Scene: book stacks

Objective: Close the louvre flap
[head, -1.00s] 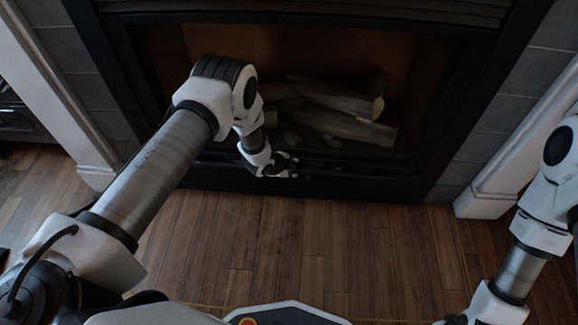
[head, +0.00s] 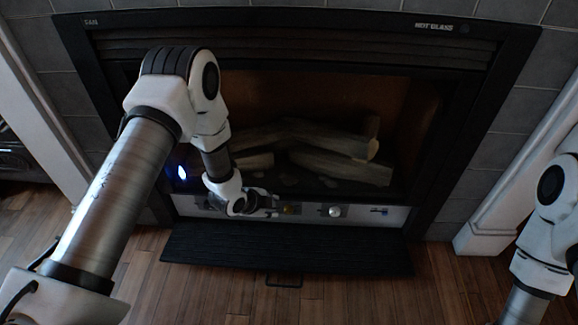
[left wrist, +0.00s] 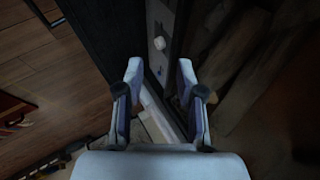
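The louvre flap (head: 290,250) is a dark slatted panel at the foot of the fireplace. It stands folded down and open, sticking out over the floor, with a thin handle (head: 285,282) at its front edge. The flap also shows in the left wrist view (left wrist: 108,45), left of the fingers. My left gripper (head: 268,205) is above the flap, in front of the exposed control panel (head: 363,213). In the left wrist view its fingers (left wrist: 160,75) are apart with nothing between them. My right arm shows at the right edge; its gripper is out of view.
The control panel carries a round light knob (head: 335,211) and small fittings. Logs (head: 340,168) lie in the firebox above, with a blue glow (head: 182,172) at its left. Pale surround posts (head: 495,215) flank the fireplace. The wooden floor (head: 350,295) in front is clear.

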